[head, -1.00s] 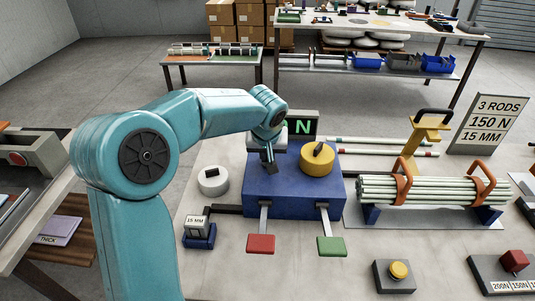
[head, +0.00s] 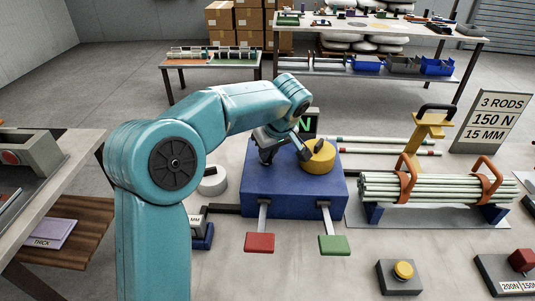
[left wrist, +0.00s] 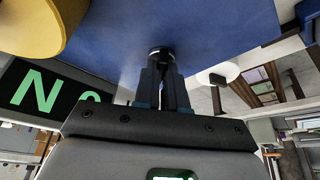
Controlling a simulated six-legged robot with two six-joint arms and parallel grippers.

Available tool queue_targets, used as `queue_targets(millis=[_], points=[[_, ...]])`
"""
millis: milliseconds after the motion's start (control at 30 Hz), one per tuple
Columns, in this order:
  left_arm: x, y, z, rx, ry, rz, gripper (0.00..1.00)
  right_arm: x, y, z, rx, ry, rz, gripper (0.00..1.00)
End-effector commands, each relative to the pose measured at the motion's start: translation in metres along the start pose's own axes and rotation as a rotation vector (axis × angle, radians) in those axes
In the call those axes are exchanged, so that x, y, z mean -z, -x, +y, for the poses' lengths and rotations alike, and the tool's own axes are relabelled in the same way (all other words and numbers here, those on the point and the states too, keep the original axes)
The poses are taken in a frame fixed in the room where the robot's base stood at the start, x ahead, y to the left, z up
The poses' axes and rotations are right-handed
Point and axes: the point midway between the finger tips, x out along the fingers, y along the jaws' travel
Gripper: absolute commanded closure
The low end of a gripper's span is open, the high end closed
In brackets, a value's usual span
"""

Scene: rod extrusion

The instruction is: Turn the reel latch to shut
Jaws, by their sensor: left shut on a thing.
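My left gripper (head: 266,158) is low over the left part of the blue machine box (head: 290,202). In the left wrist view its two dark fingers (left wrist: 161,62) are shut on a small dark round piece, likely the reel latch (left wrist: 160,50), against the blue surface. The fingers hide most of it, so its angle is unclear. A yellow drum (head: 318,163) with a dark bar on top stands to the right on the box. My right gripper is not in view.
A white disc (head: 213,182) lies left of the box. A red pedal (head: 260,242) and a green pedal (head: 334,244) stick out in front. A green-lettered display (head: 310,122) stands behind. A bundle of pale rods (head: 425,188) lies on the right.

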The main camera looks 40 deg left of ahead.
Motion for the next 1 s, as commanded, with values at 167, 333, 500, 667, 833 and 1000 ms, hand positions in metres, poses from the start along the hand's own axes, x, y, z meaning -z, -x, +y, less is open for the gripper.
queue_targets(millis=[167, 333, 500, 667, 833, 1000], points=[[-0.001, 0.000, 0.002, 0.066, 0.152, -0.002, 1.00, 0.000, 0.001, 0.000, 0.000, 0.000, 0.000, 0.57], [0.000, 0.001, 0.003, 0.129, 0.303, -0.001, 1.00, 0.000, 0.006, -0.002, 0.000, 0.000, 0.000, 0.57], [0.001, 0.001, 0.003, 0.192, 0.451, -0.001, 1.00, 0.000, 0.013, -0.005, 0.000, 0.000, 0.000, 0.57], [0.002, 0.001, 0.004, 0.248, 0.587, -0.002, 1.00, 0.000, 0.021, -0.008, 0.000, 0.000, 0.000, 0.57], [0.002, 0.001, 0.004, 0.300, 0.712, -0.001, 1.00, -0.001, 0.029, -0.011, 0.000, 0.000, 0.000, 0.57], [0.002, 0.000, 0.005, 0.341, 0.810, -0.002, 1.00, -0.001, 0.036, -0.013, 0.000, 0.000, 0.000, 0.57]])
